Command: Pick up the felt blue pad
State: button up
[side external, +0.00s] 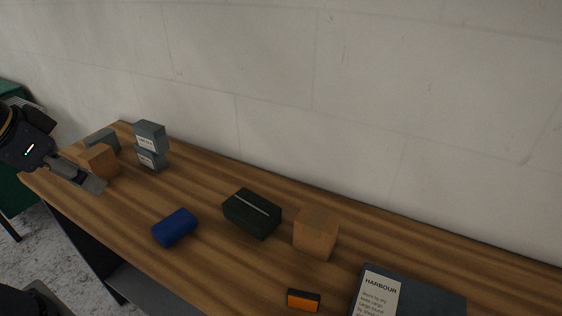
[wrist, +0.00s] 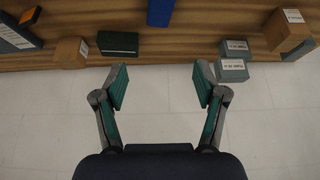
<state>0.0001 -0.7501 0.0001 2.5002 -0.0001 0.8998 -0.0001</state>
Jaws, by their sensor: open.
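The felt blue pad (side external: 175,227) lies on the wooden table near its front edge, left of a dark green box. It also shows, partly cut off, at the top edge of the wrist view (wrist: 160,12).
A small orange-and-black box (side external: 303,300) and a HARBOUR box (side external: 425,292) lie further right. A wall runs behind.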

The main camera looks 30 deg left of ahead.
jog(key=o, duration=0.4)
jog(key=m+g, duration=0.2)
jog(key=g, duration=0.4)
send_over(173, 222)
jog(key=f, duration=1.7)
jog(key=shift+w+d+f, duration=0.2)
jog(key=shift+w+f, duration=0.05)
jog(key=shift+f, duration=0.05)
jog(key=shift+s+a+f, duration=0.1)
jog(key=shift+s+f, duration=0.05)
jog(key=shift+f, duration=1.4)
jog(key=shift+s+a+f, duration=0.1)
jog(key=shift+f, duration=1.45)
